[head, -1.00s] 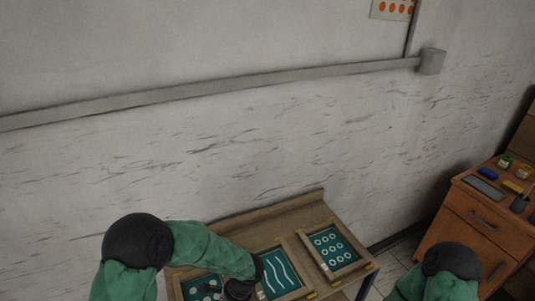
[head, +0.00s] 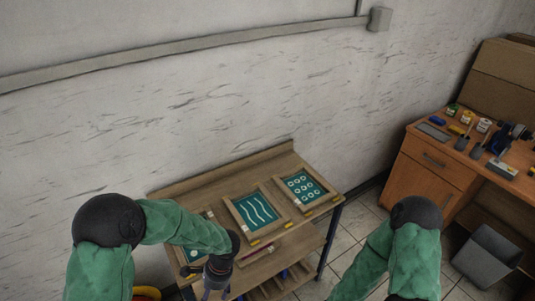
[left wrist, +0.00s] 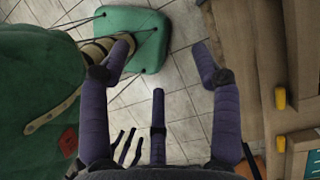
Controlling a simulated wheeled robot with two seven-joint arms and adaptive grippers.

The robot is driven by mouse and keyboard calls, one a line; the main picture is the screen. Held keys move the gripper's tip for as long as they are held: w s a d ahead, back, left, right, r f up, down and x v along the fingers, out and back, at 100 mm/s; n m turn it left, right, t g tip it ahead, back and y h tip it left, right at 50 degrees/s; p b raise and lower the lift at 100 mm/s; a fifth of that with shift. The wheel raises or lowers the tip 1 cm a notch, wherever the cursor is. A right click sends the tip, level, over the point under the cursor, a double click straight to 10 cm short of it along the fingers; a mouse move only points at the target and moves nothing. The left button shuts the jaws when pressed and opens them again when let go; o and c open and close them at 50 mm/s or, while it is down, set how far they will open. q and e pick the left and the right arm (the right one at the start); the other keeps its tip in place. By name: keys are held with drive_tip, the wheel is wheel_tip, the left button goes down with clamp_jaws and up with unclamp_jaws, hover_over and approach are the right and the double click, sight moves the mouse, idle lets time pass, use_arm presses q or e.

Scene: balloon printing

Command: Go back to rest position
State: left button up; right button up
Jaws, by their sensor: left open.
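My left arm comes in from the left in the head view, and its gripper (head: 216,284) hangs low at the front left of the wooden bench (head: 180,184). The wrist partly hides it there. My right arm's green sleeve and black elbow show at the lower right of the head view. Its gripper is out of the picture.
Framed screens lie on the bench: one with wavy lines (head: 236,212), one with rings (head: 323,200), and a partly hidden one at left. A wooden cabinet (head: 430,178) stands right with jars and tools on top. A grey bin (head: 487,255) stands on the tiled floor (head: 345,232).

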use_arm(q)
drive_tip(key=s+d+f+n+t+h+b, duration=0.1)
drive_tip(key=s+d+f+n+h+b, duration=0.1)
drive_tip(key=f, duration=0.6)
drive_tip(key=s+d+f+n+t+h+b, duration=0.1)
drive_tip(key=s+d+f+n+h+b, duration=0.1)
drive_tip(key=f+n+b, duration=0.3)
drive_tip(key=s+d+f+n+h+b, duration=0.3)
drive_tip(key=f+n, duration=0.3)
drive_tip(key=f, duration=0.5)
drive_tip(key=shift+d+n+t, duration=0.15)
drive_tip(key=shift+n+t, duration=0.25)
use_arm(e)
wheel_tip(320, 180, down, 11)
drive_tip(key=shift+w, duration=0.4)
